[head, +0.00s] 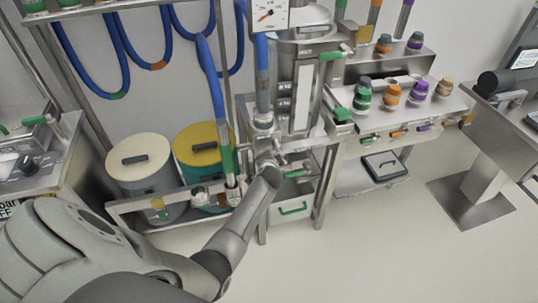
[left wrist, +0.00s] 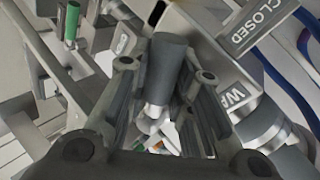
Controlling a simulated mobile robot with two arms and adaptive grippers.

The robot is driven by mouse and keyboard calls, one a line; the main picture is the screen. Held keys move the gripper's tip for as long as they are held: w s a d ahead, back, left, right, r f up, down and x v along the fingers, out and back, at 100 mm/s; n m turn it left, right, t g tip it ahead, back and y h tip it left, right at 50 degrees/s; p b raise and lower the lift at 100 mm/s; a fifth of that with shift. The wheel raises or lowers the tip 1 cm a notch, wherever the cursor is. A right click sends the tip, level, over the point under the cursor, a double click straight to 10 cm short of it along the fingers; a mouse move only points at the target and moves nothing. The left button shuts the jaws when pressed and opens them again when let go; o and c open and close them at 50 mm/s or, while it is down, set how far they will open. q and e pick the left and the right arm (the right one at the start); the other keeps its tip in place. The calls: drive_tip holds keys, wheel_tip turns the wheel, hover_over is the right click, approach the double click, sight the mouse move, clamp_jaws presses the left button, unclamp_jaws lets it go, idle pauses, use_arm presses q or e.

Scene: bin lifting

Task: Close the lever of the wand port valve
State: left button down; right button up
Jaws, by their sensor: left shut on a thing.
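My left arm comes in from the lower left in the head view. Its gripper (head: 267,164) is at the metal valve fittings below a blue hose, where its fingers and the lever are hard to make out. In the left wrist view, a dark grey cylindrical lever grip (left wrist: 168,65) on a metal stem stands between the two fingers of my left gripper (left wrist: 166,105), which is shut on it. A metal plate (left wrist: 225,60) beside it carries the word CLOSED and a partly hidden label starting with WA. My right gripper is in neither view.
A steel frame (head: 322,205) stands right of the gripper. Two lidded bins, white (head: 140,165) and yellow-topped (head: 203,150), stand behind it on the left. Blue hoses (head: 215,85) hang above. A shelf with coloured knobs (head: 390,97) is on the right. The floor in front is clear.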

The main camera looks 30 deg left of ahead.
use_arm(q)
drive_tip(key=shift+s+a+r+m+g+y+p, duration=0.15)
drive_tip(key=shift+r+m+g+y+p, duration=0.45)
drive_tip(key=shift+m+g, duration=0.35)
drive_tip(key=shift+r+m, duration=0.25)
drive_tip(key=shift+g, duration=0.25)
drive_tip(key=c, duration=1.3)
unclamp_jaws()
drive_tip(key=v, duration=1.2)
drive_tip(key=shift+f, duration=0.15)
drive_tip(key=shift+f, duration=0.1)
